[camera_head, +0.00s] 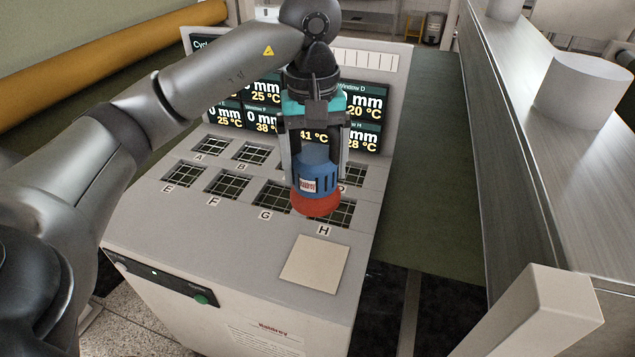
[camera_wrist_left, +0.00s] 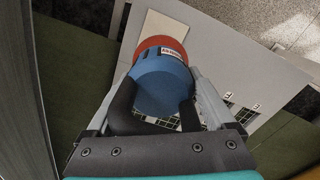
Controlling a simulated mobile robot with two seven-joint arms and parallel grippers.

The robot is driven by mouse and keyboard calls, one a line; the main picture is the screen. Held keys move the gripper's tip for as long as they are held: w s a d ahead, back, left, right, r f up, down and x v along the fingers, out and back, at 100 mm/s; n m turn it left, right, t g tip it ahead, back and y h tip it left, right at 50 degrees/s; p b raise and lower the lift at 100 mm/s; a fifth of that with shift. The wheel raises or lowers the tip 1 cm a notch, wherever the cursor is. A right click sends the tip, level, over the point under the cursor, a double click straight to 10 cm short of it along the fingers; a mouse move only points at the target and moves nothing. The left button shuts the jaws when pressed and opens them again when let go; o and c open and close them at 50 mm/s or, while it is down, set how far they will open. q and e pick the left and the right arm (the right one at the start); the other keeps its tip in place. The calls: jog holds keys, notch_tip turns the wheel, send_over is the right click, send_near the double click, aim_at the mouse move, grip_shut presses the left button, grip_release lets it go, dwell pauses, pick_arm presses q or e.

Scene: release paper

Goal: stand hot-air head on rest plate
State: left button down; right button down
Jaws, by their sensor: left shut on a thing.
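The hot-air head (camera_head: 317,180) is a blue cylinder with a red lower rim and a small white label. My left gripper (camera_head: 318,160) is shut on it and holds it upright above the machine top, in front of window H in the head view. The head also shows in the left wrist view (camera_wrist_left: 162,80), between the fingers of my left gripper (camera_wrist_left: 155,115). The rest plate (camera_head: 314,263) is a bare beige square on the machine top near its front right edge. It is partly hidden behind the head in the left wrist view (camera_wrist_left: 168,28). My right gripper is not in view.
The grey machine top (camera_head: 190,220) has gridded windows lettered A to H. A display panel (camera_head: 262,95) stands behind them. A metal counter (camera_head: 520,130) with a light cylinder (camera_head: 583,90) runs along the right. A dark green surface (camera_head: 425,150) lies between.

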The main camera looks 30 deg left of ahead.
pick_arm(q)
notch_tip(320, 180, down, 18)
jog(key=shift+f+b, duration=0.1)
jog(key=shift+b, duration=0.3)
dwell(0.3)
jog(key=shift+f, duration=0.15)
grip_release()
notch_tip(320, 180, up, 12)
jog(key=shift+s+a+r, duration=0.1)
dwell(0.4)
